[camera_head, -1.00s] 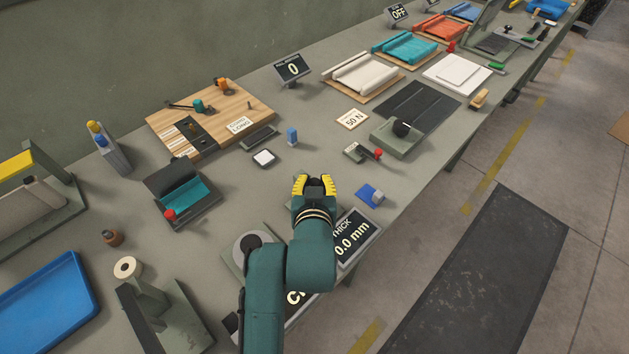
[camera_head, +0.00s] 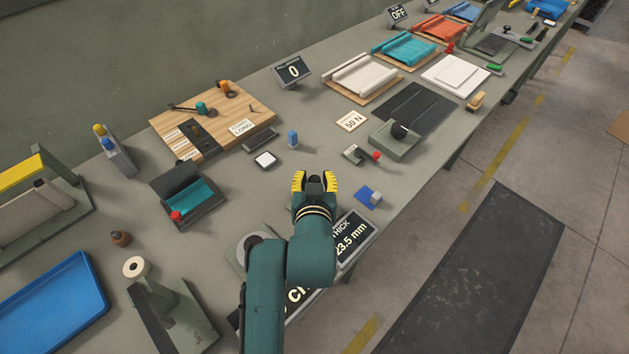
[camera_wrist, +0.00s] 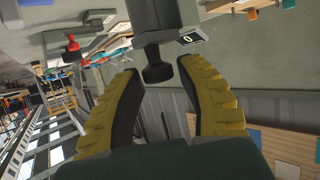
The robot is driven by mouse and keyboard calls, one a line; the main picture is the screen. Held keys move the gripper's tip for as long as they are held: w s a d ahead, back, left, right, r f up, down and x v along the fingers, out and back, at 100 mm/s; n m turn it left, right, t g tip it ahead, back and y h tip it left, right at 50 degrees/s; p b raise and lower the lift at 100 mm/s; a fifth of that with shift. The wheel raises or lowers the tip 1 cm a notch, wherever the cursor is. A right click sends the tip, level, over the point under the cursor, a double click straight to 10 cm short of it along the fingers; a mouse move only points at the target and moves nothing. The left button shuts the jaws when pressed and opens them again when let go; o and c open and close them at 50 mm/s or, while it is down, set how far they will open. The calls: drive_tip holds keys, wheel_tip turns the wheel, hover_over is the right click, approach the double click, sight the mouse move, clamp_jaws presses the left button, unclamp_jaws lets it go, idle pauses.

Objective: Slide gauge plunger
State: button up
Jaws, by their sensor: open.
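My gripper (camera_head: 314,182) has yellow fingers and is open above the bench, pointing away from the head camera. In the wrist view the two fingers (camera_wrist: 157,88) are spread, with a dark round-ended knob (camera_wrist: 158,73) between their tips. The knob, apparently the gauge plunger, sticks out of a grey-green block (camera_wrist: 158,22). I cannot tell whether a finger touches it. The gauge display (camera_head: 354,240) reads THICK 23.5 mm and is partly hidden by my arm. The gauge body is mostly hidden behind my arm and gripper in the head view.
A blue pad with a small grey block (camera_head: 370,196) lies right of my gripper. A small blue cylinder (camera_head: 292,138) and a white-topped square (camera_head: 265,160) stand beyond it. A red-knobbed clamp (camera_head: 361,155) is at upper right. The bench edge runs along the right.

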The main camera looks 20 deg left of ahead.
drive_tip(key=v, duration=1.2)
drive_tip(key=shift+r, duration=0.15)
drive_tip(key=shift+w, duration=0.1)
